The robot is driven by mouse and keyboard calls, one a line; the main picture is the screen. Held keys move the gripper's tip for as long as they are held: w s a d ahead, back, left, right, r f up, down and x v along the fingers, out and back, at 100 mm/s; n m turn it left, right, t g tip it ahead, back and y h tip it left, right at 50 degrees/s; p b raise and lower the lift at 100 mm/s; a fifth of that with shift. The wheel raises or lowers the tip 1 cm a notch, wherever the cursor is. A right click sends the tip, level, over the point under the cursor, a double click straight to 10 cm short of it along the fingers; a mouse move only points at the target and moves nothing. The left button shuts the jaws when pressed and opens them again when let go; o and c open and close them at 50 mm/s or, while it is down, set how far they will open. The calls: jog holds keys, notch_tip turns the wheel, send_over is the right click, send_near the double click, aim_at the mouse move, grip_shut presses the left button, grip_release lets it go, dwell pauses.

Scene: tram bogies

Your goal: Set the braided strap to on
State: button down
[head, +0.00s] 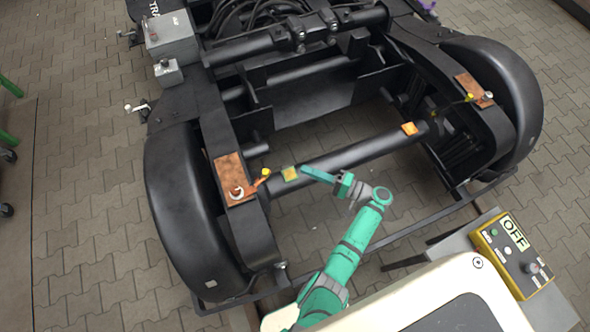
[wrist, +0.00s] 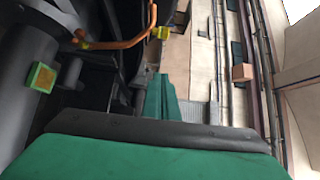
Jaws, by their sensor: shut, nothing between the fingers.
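An orange braided strap (head: 261,181) with a yellow end runs from the copper plate (head: 228,172) on the left frame beam toward the dark axle tube. Its yellow end appears free of the tube. In the wrist view an orange strap (wrist: 125,43) curves across the top with yellow parts on it. A green-yellow pad (head: 290,174) sits on the tube near the strap; it also shows in the wrist view (wrist: 42,77). My gripper (head: 305,171) is shut and empty, its green tip beside this pad. Whether it touches the tube cannot be told.
A second copper plate (head: 474,90) and yellow-ended strap (head: 468,98) are on the right beam. An orange pad (head: 409,129) sits at the tube's right end. A yellow control box (head: 512,254) reads OFF. Black wheel covers (head: 186,210) flank the bogie; paved floor lies below.

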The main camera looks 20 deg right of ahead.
aim_at(266, 174)
jog(key=w+a, duration=0.5)
jog(key=a, duration=0.4)
jog(key=shift+a, duration=0.4)
jog(key=shift+s, duration=0.1)
jog(key=shift+f, duration=0.1)
